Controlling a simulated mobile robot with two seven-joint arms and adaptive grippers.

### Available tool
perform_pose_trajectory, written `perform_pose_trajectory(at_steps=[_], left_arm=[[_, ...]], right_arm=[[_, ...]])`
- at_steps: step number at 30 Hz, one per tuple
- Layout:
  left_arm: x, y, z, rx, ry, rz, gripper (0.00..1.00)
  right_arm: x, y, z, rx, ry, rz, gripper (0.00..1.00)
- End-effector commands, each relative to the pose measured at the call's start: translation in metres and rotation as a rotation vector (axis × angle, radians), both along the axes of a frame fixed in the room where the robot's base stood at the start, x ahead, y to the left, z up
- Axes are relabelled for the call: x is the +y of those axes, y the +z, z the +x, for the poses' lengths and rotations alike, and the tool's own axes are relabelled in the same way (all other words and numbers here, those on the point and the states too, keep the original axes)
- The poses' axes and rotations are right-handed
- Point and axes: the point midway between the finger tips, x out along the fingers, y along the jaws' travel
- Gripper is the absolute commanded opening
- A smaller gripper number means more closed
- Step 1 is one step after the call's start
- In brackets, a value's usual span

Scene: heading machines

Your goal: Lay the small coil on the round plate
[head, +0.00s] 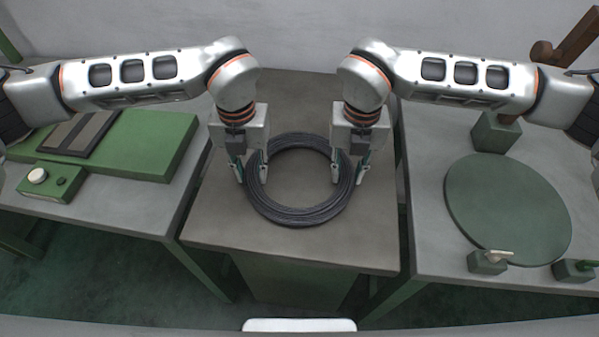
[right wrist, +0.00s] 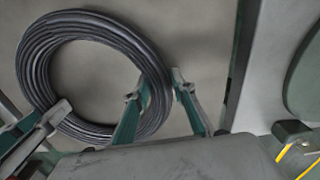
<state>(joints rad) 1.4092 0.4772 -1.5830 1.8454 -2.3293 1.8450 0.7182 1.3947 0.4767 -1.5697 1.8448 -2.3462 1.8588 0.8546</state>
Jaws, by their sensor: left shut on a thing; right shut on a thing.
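The small coil (head: 303,215), a dark ring of wound wire, lies at the middle table in the head view; whether it touches the top is hard to tell. It also shows in the right wrist view (right wrist: 84,22). My left gripper (head: 252,176) is shut on the coil's left side. My right gripper (head: 348,176) is shut on its right side, and its fingers also show in the right wrist view (right wrist: 155,95). The round plate (head: 507,208) is a dark green disc on the right table, bare on top. Its edge shows in the right wrist view (right wrist: 304,75).
The middle table (head: 215,225) has a gap on its right before the right table (head: 425,235). A green block (head: 495,133) stands behind the plate; small green boxes (head: 487,263) stand in front. A green machine bed (head: 150,140) with a button box (head: 50,182) is on the left.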

Motion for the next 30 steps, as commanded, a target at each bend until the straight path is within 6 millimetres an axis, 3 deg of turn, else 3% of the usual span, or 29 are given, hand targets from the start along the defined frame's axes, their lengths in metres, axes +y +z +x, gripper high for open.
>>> perform_pose_trajectory(at_steps=[11,30], left_arm=[[0.0,0.01,0.001,-0.005,-0.003,0.0,0.0],[0.0,0.057,0.001,-0.014,-0.004,0.001,0.0]], right_arm=[[0.0,0.01,0.001,-0.006,0.0,0.001,0.0],[-0.001,0.057,0.003,-0.016,0.0,0.0,0.0]])
